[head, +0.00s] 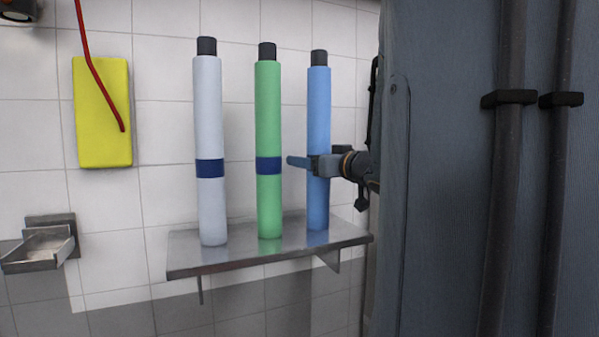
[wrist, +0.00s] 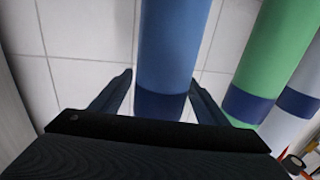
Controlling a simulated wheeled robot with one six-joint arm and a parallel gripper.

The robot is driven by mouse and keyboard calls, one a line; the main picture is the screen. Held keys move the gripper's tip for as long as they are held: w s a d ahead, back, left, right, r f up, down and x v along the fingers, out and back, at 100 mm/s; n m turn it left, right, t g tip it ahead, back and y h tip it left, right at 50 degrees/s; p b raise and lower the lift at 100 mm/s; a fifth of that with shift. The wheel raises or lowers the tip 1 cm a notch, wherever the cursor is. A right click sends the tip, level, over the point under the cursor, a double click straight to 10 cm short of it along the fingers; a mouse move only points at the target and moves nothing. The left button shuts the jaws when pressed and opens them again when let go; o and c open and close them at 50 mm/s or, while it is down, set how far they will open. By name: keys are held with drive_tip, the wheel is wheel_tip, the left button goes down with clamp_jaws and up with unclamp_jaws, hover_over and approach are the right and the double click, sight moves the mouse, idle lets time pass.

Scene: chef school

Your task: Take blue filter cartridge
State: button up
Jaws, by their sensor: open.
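The blue filter cartridge (head: 318,95) stands upright at the right end of a metal shelf, with a black cap on top. My gripper (head: 305,163) is at about its mid-height, in front of its dark blue band. In the wrist view the blue cartridge (wrist: 172,50) rises between the two open fingers of my gripper (wrist: 163,90). One finger is on each side of it, with small gaps visible. The gripper covers part of the band in the head view.
A green cartridge (head: 268,110) stands just left of the blue one, and a white cartridge (head: 208,115) farther left. All are on the shelf (head: 185,262) against a tiled wall. A yellow panel (head: 100,140) and a small metal tray (head: 40,248) are at left.

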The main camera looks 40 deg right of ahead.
drive_tip(key=shift+w, duration=0.3)
drive_tip(key=shift+c, duration=0.4)
clamp_jaws()
drive_tip(key=shift+r, duration=0.1)
